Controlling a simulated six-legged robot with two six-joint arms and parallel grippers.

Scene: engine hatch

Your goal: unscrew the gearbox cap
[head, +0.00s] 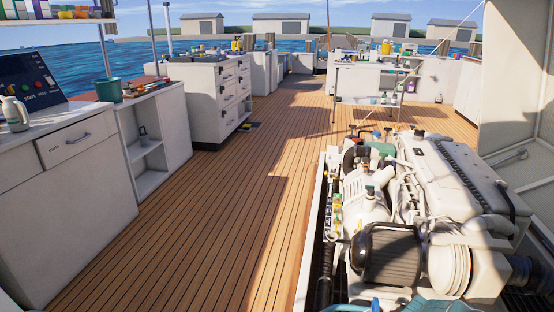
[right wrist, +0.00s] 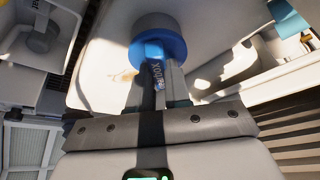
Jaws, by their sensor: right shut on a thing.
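In the right wrist view, the gearbox cap (right wrist: 153,50) is blue, with lettering on a narrow blue tab that points towards my wrist. A dark grey round part sits against its far side. My right gripper (right wrist: 157,82) is shut on the cap's tab, with a finger on either side of it. The engine (head: 440,170) stands at the right in the head view, pale with pipes and a dark ribbed cylinder. I cannot make out the cap or my right gripper in the head view. My left gripper is in neither view.
White cabinets (head: 65,200) line the left side, with a teal bucket (head: 109,90) on top. A white table (head: 370,90) stands at the back. The wooden deck (head: 200,240) between the cabinets and the engine hatch is clear.

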